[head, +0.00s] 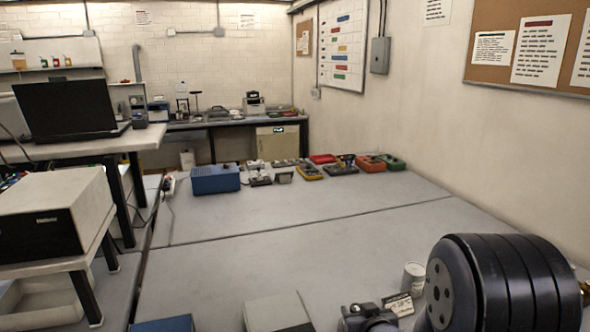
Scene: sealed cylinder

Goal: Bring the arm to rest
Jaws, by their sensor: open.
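A large black ribbed cylinder (505,280) lies on its side at the lower right in the head view, cut off by the bottom edge. Its round end face with small holes points left, and a brass-coloured fitting (585,291) shows at its right. My gripper and arm cannot be made out in this view. A dark grey device (368,318) at the bottom edge is only partly visible, and I cannot tell what it is.
A wide grey table (300,225) has a clear middle. A white cup (413,275) and small label card (398,304) stand by the cylinder. A blue box (215,179) and several instruments line the far edge. A boxy instrument (60,210) stands left. A wall closes the right.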

